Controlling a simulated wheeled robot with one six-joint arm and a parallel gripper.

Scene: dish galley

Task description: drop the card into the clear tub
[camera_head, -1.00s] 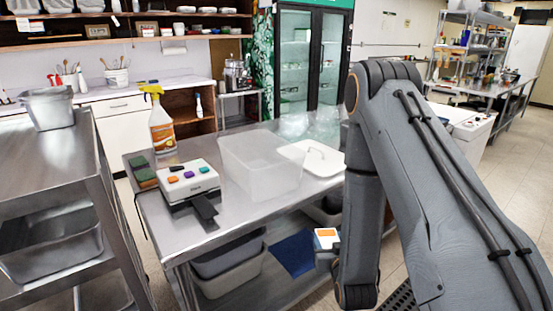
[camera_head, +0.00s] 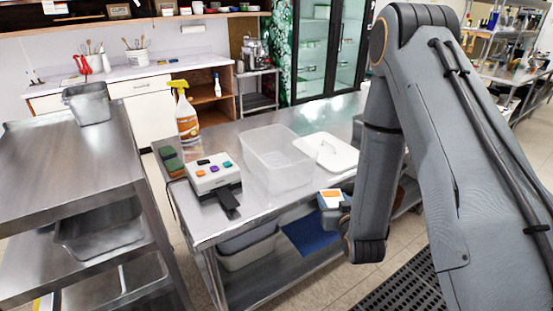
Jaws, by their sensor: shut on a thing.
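The clear tub (camera_head: 277,172) stands open on the steel table, and I see nothing in it. A small white and blue piece with an orange patch, which I take to be the card (camera_head: 331,196), is at the end of my arm. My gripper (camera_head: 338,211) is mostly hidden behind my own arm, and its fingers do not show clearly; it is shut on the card. The card is to the right of the tub and nearer to me, by the table's front edge, apart from the tub.
A white lid (camera_head: 329,152) lies right of the tub. Left of it are a white device with coloured buttons (camera_head: 213,176), a spray bottle (camera_head: 187,119) and a green-topped block (camera_head: 171,160). A steel cart (camera_head: 65,160) stands at left. A blue sheet (camera_head: 309,236) lies on the lower shelf.

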